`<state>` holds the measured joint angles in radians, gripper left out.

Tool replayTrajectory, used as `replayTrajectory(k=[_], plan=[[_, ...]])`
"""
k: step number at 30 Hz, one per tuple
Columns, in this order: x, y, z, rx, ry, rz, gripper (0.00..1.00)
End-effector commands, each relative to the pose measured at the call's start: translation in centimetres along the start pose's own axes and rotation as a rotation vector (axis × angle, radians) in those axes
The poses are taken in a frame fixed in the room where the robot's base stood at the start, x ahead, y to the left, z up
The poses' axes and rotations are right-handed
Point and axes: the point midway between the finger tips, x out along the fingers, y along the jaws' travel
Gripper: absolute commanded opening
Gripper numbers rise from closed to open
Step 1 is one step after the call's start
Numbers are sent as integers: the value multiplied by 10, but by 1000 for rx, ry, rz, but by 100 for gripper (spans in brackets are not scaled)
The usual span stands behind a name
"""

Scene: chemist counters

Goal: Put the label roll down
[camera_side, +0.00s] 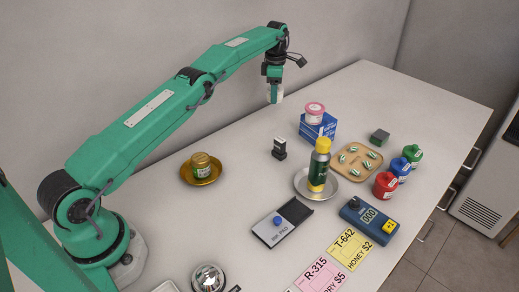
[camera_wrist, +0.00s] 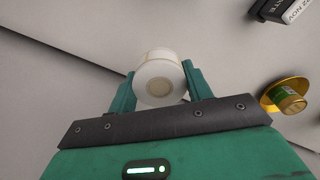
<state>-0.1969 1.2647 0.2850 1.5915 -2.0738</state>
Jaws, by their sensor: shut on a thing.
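The label roll (camera_wrist: 160,78) is a white, round roll with a pale centre in the wrist view. My gripper (camera_wrist: 160,84) is shut on it, with one green finger on each side. In the side view my gripper (camera_side: 274,92) hangs over the far part of the counter, near the back wall, with the white roll (camera_side: 277,97) between its fingers. The roll appears held above the counter top; the exact height is hard to tell.
A black stamp (camera_side: 279,148), a blue box (camera_side: 317,128) with a pink-lidded tub (camera_side: 314,113), and a gold dish (camera_side: 201,172) with a jar (camera_side: 201,163) stand nearest. A steel dish (camera_side: 301,184) holds a bottle (camera_side: 319,165). Bare counter (camera_side: 225,138) lies left of the stamp.

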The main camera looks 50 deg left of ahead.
Motion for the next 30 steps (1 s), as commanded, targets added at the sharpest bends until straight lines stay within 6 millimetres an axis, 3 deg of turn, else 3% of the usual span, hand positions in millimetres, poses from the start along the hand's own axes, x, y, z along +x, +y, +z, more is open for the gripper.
replayTrajectory(k=[7, 13, 23, 30], plan=[[19, -1, 0, 1, 1, -2, 26], [48, -1, 0, 1, 1, -1, 26], [57, 0, 0, 1, 0, 0, 26], [79, -1, 0, 1, 1, -2, 26]])
